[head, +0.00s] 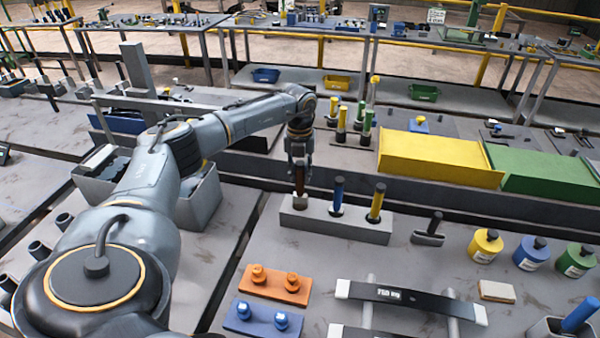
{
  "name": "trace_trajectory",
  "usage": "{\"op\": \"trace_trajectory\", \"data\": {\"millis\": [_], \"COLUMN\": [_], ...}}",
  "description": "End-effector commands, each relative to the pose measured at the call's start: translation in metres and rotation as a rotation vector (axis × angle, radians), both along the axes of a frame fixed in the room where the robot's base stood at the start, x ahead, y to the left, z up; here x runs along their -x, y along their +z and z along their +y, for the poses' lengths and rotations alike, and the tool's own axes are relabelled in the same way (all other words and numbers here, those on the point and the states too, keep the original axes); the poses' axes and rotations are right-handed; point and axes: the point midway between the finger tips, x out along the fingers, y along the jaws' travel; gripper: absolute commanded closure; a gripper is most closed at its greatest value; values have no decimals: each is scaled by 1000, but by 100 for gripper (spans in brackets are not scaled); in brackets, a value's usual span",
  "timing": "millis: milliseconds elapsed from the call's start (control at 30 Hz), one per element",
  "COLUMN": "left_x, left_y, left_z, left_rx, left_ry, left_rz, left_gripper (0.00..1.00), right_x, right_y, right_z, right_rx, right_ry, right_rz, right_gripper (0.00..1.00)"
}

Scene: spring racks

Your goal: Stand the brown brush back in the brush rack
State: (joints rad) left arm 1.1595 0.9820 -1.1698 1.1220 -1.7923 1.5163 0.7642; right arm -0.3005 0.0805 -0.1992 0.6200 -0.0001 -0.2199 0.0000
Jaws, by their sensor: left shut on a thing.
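The brush rack (335,225) is a long grey block on the grey table, right of my arm. A blue-handled brush (338,194) and a yellow-handled brush (377,202) stand upright in it. The brown brush (300,181) is upright at the rack's left end, its lower end at the rack's top. My left gripper (299,166) comes down from above and is shut on the top of the brown brush. I cannot tell how deep the brush sits in the rack. My right gripper is not in view.
Orange (274,284) and blue (262,318) knob plates lie in front of the rack. A bar marked with text (400,298) lies to their right. Yellow (486,246), blue (531,253) and green pots stand at the right. A yellow cover (440,158) lies behind the rack.

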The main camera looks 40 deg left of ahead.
Motion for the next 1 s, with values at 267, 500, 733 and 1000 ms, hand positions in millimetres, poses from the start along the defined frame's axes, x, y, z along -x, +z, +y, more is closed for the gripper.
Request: {"op": "trace_trajectory", "data": {"millis": [267,500,733,1000], "left_x": [0,0,0,0], "left_y": [-6,-11,-15,-21], "left_z": [0,0,0,0], "left_rx": [0,1,0,0], "left_ry": [0,0,0,0], "left_rz": [0,-1,0,0], "left_gripper": [100,100,100,100], "right_x": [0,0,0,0], "right_y": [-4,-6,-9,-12], "right_z": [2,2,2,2], "right_rx": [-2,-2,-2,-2], "right_ry": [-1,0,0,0], "right_rz": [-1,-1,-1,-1], "right_gripper": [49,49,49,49]}}
